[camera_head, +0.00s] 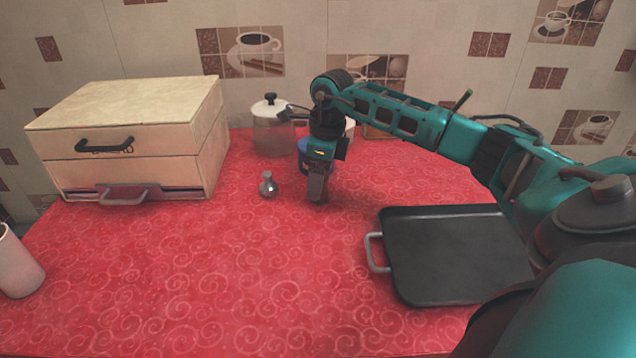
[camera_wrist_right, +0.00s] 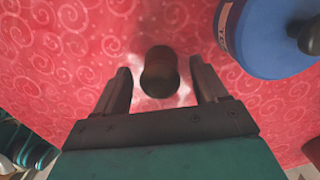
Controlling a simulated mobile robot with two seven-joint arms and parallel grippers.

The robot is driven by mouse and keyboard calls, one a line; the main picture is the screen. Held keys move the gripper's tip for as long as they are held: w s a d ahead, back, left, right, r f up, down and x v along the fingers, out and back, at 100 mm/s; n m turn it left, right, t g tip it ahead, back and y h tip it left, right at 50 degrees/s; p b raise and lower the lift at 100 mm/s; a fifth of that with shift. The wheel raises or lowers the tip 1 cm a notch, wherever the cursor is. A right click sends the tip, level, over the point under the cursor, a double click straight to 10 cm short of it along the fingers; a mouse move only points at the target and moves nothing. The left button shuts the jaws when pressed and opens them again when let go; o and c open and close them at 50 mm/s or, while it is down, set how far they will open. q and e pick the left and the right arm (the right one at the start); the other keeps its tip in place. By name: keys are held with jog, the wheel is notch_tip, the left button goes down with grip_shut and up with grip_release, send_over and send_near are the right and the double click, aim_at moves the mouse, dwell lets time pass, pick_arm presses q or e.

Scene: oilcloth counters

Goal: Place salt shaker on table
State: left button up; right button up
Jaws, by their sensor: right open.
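A small silver-grey shaker (camera_head: 268,185) with a rounded base and narrower top stands on the red counter (camera_head: 230,260) in the head view. My right gripper (camera_head: 318,198) points down to its right, a short gap away. My left gripper is not in view.
A dark tray (camera_head: 450,255) lies right, a white cylinder (camera_head: 15,265) far left. The front middle is clear.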

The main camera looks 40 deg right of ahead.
jog(key=r, duration=0.3)
jog(key=r+p, duration=0.1)
jog(key=r, duration=0.2)
jog(key=s+r, duration=0.1)
jog(key=r, duration=0.2)
jog(key=shift+d+r+p, duration=0.3)
jog(key=shift+r, duration=0.05)
